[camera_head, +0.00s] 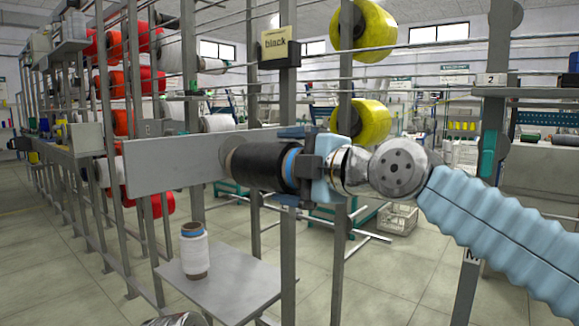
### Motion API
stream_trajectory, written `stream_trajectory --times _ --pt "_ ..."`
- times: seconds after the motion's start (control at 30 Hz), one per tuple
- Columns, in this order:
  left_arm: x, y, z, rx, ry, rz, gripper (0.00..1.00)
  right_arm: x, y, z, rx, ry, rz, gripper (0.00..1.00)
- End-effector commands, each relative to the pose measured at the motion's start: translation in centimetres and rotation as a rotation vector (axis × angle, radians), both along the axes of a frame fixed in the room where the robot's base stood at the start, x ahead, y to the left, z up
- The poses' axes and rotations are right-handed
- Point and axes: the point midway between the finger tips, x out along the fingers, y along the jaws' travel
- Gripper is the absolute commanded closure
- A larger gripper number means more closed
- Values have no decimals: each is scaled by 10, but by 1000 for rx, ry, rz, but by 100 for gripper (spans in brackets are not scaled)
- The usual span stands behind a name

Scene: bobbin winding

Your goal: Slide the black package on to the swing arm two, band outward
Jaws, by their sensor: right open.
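The black package (262,166) lies horizontally against a round grey disc on the flat grey swing arm (160,168). Its blue band (291,166) is at the right end, facing away from the swing arm. My right gripper (289,167) comes from the right and is open, with one finger above and one below the banded end. I cannot tell whether the fingers touch the package. The inner end of the package and any peg inside it are hidden. My left gripper is not in view.
A yellow sign reading "black" (275,43) hangs above on an upright post. Yellow packages (364,30) sit behind. A white bobbin (195,251) stands on a grey shelf (235,285) below. Red packages fill the rack at left. Upright posts stand close around the gripper.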

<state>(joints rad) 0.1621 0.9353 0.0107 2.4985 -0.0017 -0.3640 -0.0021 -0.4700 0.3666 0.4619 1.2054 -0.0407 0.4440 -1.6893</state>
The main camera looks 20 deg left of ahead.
Motion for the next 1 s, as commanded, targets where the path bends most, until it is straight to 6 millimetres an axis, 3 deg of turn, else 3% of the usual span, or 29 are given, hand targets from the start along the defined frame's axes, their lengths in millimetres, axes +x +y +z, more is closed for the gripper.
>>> stream_trajectory --times 0.13,0.5,0.63,0.8,1.0 --pt "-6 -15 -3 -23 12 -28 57 -1 -2 0 1 -1 -1 0" --pt "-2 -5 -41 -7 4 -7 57 -50 -82 7 2 -3 -6 0" --pt "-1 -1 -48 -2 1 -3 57 -63 -101 11 2 -2 -4 0" --pt "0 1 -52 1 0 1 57 -72 -114 14 1 -2 -1 0" --pt "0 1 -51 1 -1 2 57 -73 -116 16 1 -1 0 0"
